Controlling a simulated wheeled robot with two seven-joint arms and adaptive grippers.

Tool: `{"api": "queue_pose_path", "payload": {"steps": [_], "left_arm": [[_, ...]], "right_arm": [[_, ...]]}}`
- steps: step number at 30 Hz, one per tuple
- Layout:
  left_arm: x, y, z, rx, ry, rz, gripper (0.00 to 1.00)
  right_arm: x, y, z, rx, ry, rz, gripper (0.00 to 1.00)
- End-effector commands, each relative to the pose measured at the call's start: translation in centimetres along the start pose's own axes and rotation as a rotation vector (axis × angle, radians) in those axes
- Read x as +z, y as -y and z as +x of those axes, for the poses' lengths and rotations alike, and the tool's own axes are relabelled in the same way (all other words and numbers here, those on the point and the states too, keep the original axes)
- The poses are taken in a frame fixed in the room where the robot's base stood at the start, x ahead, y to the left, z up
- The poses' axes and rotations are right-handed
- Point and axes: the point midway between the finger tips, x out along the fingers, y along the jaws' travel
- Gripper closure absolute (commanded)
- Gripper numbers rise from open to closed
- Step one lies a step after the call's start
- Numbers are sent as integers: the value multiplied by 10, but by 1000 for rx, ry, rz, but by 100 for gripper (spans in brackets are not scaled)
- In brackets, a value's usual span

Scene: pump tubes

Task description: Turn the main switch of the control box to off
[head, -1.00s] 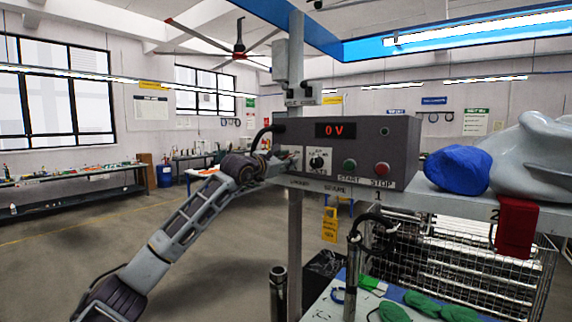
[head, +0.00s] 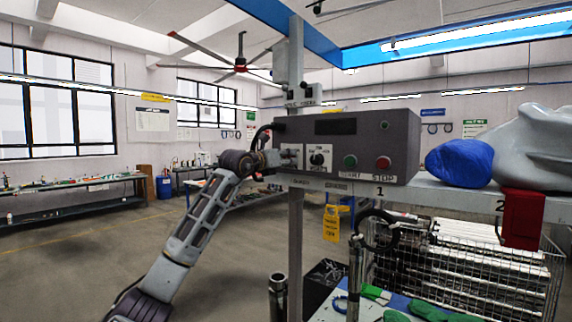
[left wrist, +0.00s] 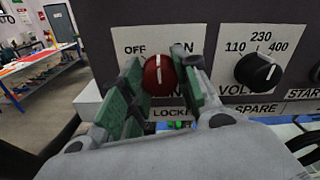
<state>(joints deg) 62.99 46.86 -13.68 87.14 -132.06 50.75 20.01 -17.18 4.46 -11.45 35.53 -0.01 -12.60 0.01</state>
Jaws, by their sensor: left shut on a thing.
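The grey control box (head: 346,146) stands on a shelf, with a dark, blank display (head: 336,127) on its front. The red main switch (left wrist: 160,75) sits at the left of its front in the left wrist view, between an OFF label on the left and a partly hidden ON label on the right. The white line on its knob stands near upright. My left gripper (left wrist: 163,88) is shut on the knob, with green pads at either side. In the head view my left gripper (head: 278,160) hides the switch. My right gripper is not in view.
A black voltage dial (left wrist: 258,71) is close to the right of the switch. A green START button (head: 350,162) and red STOP button (head: 383,163) are farther right.

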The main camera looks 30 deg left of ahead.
Motion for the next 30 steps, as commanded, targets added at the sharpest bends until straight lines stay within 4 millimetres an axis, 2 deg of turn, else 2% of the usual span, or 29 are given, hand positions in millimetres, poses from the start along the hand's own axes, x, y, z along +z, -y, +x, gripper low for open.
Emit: {"api": "queue_pose_path", "payload": {"steps": [11, 21, 30], "left_arm": [[0, -1, 0, -1, 2, -339, 93], [1, -2, 0, 0, 3, -605, 93], [1, -2, -1, 0, 4, -726, 93]], "right_arm": [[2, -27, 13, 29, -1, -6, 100], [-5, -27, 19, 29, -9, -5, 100], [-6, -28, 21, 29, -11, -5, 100]]}}
